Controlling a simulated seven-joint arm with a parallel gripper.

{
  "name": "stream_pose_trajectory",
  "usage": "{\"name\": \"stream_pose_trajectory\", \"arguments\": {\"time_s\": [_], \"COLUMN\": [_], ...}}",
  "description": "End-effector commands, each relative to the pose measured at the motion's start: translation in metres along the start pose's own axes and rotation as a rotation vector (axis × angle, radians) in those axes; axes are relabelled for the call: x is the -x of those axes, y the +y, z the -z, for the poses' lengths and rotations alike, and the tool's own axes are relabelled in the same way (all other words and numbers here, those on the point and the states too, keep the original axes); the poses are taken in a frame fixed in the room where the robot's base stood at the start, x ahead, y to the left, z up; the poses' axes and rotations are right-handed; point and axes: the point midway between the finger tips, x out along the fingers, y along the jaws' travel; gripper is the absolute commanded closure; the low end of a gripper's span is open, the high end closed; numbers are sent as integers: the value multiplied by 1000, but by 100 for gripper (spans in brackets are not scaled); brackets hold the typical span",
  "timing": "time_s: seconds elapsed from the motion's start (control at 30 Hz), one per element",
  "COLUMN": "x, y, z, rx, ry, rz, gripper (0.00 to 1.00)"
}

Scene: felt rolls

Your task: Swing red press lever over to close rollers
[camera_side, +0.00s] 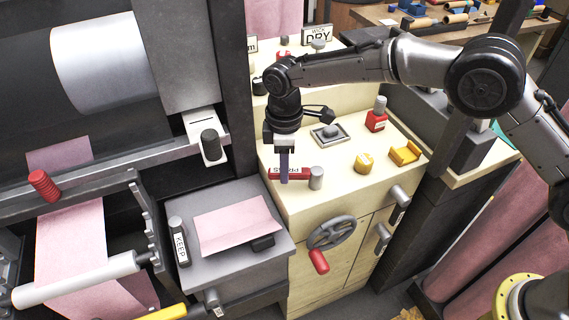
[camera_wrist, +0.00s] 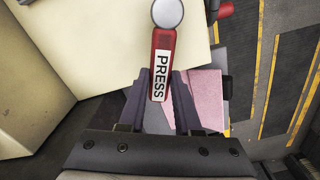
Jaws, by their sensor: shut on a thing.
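The red press lever (camera_wrist: 163,43) carries a white label reading PRESS and is joined to a round grey pivot knob (camera_wrist: 167,13). In the side view the lever (camera_side: 303,173) lies along the left part of the cream cabinet's top, pointing left from its pivot (camera_side: 316,178). My gripper (camera_side: 284,180) reaches down from above with its fingers at the lever. In the wrist view my gripper (camera_wrist: 165,88) has one finger on each side of the lever's labelled part, shut on it. The lever's free end is partly hidden by the fingers in the side view.
A handwheel with a red handle (camera_side: 318,260) is on the cabinet front. A joystick (camera_side: 330,132), a red block (camera_side: 376,120) and yellow parts (camera_side: 404,153) stand right of the lever. A grey box (camera_side: 277,221) with pink felt (camera_side: 235,222) is lower left.

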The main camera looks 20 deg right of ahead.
Motion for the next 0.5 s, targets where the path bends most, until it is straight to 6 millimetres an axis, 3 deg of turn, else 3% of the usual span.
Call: {"name": "stream_pose_trajectory", "arguments": {"time_s": [0.37, 0.4, 0.5], "x": [2, 2, 2], "y": [-1, -1, -1], "z": [1, 1, 1], "rx": [3, 3, 3], "ry": [4, 4, 3], "rz": [-1, -1, -1], "gripper": [100, 62, 44]}}
